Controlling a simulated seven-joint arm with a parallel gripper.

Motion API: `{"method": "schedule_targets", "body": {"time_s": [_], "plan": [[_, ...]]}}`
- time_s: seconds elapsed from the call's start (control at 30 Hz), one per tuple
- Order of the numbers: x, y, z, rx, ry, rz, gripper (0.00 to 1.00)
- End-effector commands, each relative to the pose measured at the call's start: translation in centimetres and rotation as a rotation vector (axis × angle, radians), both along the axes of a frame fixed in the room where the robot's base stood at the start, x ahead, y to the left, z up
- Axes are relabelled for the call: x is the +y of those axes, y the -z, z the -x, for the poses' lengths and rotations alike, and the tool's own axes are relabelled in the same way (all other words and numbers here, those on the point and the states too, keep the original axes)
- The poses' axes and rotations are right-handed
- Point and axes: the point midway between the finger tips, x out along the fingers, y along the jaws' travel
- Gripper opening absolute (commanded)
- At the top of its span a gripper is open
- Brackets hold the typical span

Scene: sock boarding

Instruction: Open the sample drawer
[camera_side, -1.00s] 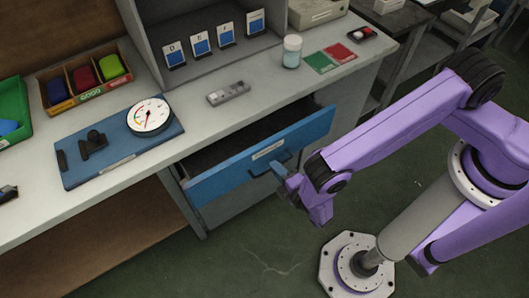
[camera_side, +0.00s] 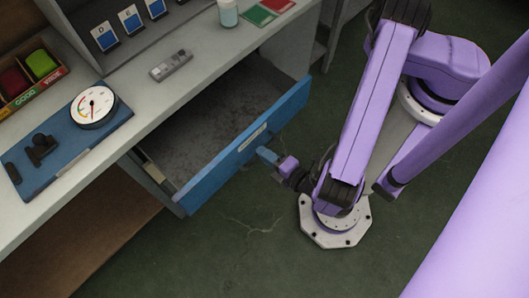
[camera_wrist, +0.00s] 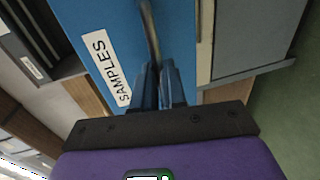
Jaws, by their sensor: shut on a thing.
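The blue sample drawer (camera_side: 213,182) stands pulled well out from under the bench. Its grey inside shows in the side view and looks empty. In the wrist view, the blue drawer front (camera_wrist: 110,22) carries a white "SAMPLES" label (camera_wrist: 106,68) and a thin metal bar handle (camera_wrist: 149,30). My gripper (camera_side: 264,154) is at the outer face of the drawer front. In the wrist view its blue fingers (camera_wrist: 164,75) are shut around the near end of the handle. The handle is mostly hidden in the side view.
The bench top (camera_side: 150,105) carries a blue board (camera_side: 75,150) with a dial gauge (camera_side: 93,106), a grey block (camera_side: 171,65) and a white-lidded jar (camera_side: 228,13). The green floor (camera_side: 250,240) in front of the drawer is clear up to my base.

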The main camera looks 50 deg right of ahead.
Motion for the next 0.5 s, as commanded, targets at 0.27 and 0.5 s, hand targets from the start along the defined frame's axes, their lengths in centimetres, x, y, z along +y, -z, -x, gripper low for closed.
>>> {"method": "schedule_targets", "body": {"time_s": [0.27,0.5], "plan": [[0.1,-0.06,-0.01,-0.002,-0.001,-0.001,0.36],[0.14,-0.1,0.36,-0.001,-0.003,-0.001,0.36]]}}
